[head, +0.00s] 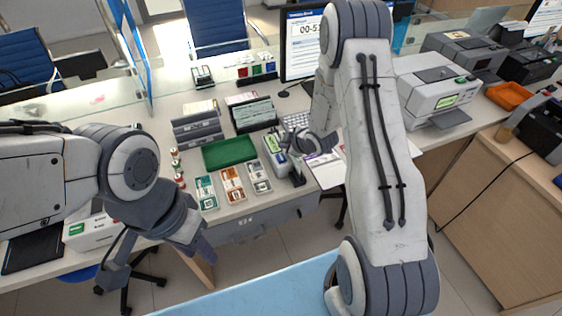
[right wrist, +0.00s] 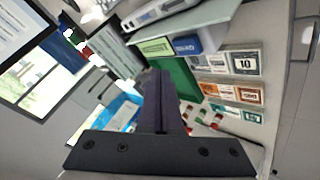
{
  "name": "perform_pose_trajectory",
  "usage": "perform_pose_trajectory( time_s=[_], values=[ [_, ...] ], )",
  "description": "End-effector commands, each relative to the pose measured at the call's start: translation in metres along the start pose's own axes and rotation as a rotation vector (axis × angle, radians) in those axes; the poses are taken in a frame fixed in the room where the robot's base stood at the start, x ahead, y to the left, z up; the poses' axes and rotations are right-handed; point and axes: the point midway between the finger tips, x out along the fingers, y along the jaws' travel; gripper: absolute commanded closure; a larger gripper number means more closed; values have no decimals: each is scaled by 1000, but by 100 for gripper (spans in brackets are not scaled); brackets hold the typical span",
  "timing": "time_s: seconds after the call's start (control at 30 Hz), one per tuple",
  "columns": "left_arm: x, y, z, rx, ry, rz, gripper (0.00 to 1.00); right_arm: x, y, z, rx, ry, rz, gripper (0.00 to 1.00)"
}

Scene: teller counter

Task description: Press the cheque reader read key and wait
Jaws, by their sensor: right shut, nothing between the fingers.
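A small grey-white device with a green display, which looks like the cheque reader (head: 271,147), stands on the counter just right of the green tray. In the right wrist view its pale body (right wrist: 205,17) shows at the top, beyond the fingers. My right gripper (head: 297,175) is at the reader's right front side, fingers pointing down. Its fingers (right wrist: 160,100) are together and empty. I cannot tell whether it touches the reader, and the read key cannot be made out. My left gripper (head: 203,246) hangs in front of the counter edge, away from the reader; its opening is unclear.
The green tray (head: 229,152) and several bundles of banknotes (head: 232,184) lie left of the reader. A keyboard (head: 297,121) and monitor (head: 304,40) stand behind it. A white printer (head: 428,90) is at right. Papers (head: 327,172) lie right of the gripper.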

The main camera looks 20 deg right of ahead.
Motion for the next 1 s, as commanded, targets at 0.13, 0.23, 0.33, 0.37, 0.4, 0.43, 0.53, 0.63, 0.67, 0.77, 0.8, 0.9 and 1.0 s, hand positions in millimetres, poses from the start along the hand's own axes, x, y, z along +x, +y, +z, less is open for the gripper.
perform_pose_trajectory(
  time_s=[0.13,0.23,0.33,0.37,0.4,0.43,0.53,0.63,0.67,0.77,0.8,0.9,1.0],
  values=[
    [23,-2,1,1,0,0,63,18,-13,13,0,0,0,100],
    [28,-2,2,1,0,0,63,22,-15,15,0,1,0,100],
    [28,-2,2,1,0,0,63,22,-16,16,0,1,1,100],
    [28,-2,2,1,0,0,63,22,-16,16,0,1,1,100],
    [28,-2,2,1,0,0,63,22,-15,16,0,1,1,100],
    [27,-2,2,1,0,0,63,22,-15,15,0,1,1,100],
    [27,-2,1,1,0,0,63,22,-15,15,0,1,1,100],
    [27,-2,1,1,0,0,63,22,-15,15,0,1,0,100],
    [27,-2,1,1,0,0,63,22,-15,15,0,1,0,100],
    [27,-2,1,1,0,0,63,22,-15,15,0,1,0,100],
    [27,-2,1,1,0,0,63,22,-15,15,0,1,0,100],
    [27,-2,1,1,0,0,63,22,-15,15,0,1,0,100],
    [27,-2,1,1,0,0,63,22,-15,15,0,1,0,100]
  ],
)
